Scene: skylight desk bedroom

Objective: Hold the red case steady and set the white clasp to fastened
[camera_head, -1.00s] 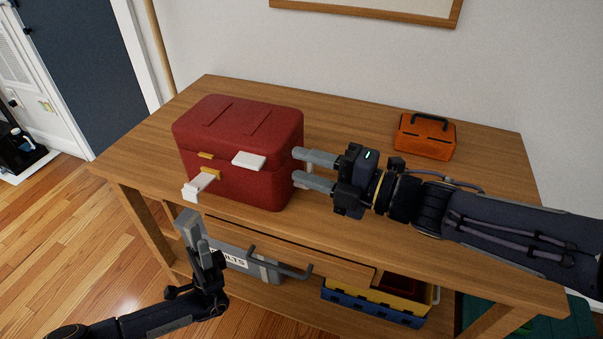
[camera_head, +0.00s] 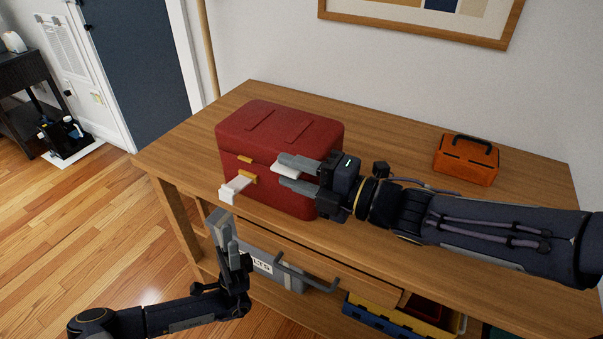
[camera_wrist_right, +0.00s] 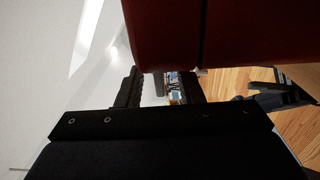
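The red case (camera_head: 290,125) sits lid-down on the wooden desk. On its front, a white clasp (camera_head: 235,188) sticks outward from a yellow mount, below a yellow catch (camera_head: 245,159) on the lid edge. A second white tab (camera_head: 286,172) on the front is partly hidden by my right gripper. My right gripper (camera_head: 284,171) is open, its fingers apart in front of the case's right side, overlapping it in view; contact is unclear. The red case also fills the top of the right wrist view (camera_wrist_right: 240,35). My left gripper (camera_head: 222,222) is below and in front of the clasp, apart from it; its finger gap is unclear.
An orange box (camera_head: 466,160) with a black handle stands at the back right. A drawer handle (camera_head: 305,272) juts out below the desktop, near my left gripper. Blue and yellow bins (camera_head: 400,318) sit underneath.

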